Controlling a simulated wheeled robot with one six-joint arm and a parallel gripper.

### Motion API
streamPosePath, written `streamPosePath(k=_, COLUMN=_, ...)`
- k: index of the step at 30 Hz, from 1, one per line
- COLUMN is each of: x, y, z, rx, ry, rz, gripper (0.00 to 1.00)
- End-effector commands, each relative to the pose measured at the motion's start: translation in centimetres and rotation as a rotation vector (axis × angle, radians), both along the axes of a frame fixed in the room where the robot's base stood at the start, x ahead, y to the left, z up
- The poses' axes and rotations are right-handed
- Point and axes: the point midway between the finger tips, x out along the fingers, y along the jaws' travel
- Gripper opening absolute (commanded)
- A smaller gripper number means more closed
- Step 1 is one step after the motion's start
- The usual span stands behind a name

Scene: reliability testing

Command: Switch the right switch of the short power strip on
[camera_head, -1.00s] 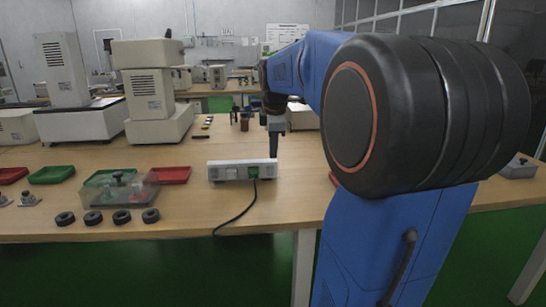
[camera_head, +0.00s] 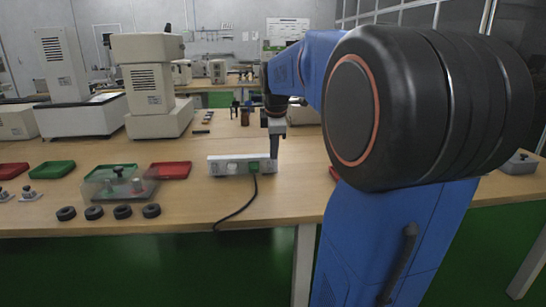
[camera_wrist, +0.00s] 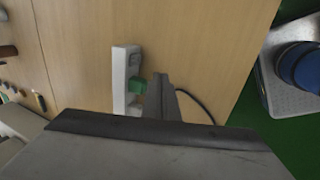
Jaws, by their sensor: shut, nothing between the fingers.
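The short power strip (camera_head: 217,168) is a white bar lying on the wooden table, with a green part (camera_head: 253,167) on its front right and a black cord running from there toward the front edge. In the wrist view the strip (camera_wrist: 120,70) stands upright in the picture, the green part (camera_wrist: 138,86) at its right side. My gripper (camera_head: 274,155) is shut and empty, pointing down at the strip's right end. I cannot tell whether the fingertips touch the strip, nor the right switch's position.
A red tray (camera_head: 170,170), a green tray and a clear-lidded box (camera_head: 118,187) lie left of the strip, with several black rings in front. Large beige instruments (camera_head: 150,85) stand at the back left. The table just in front of the strip is clear apart from the cord.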

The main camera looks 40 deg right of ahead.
Motion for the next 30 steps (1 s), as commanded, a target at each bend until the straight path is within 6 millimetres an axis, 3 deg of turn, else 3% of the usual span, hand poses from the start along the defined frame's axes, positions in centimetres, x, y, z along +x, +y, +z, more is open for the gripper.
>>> streamPosePath(k=16, x=2.4, y=-1.7, z=-8.9, rx=0.002, ry=0.003, rz=0.000, gripper=0.00)
streamPosePath(k=24, x=5.0, y=-3.4, z=-9.0, rx=0.001, ry=0.001, rz=0.000, gripper=0.00)
streamPosePath(k=30, x=5.7, y=-3.8, z=-9.0, rx=0.000, ry=0.000, rz=0.000, gripper=0.00)
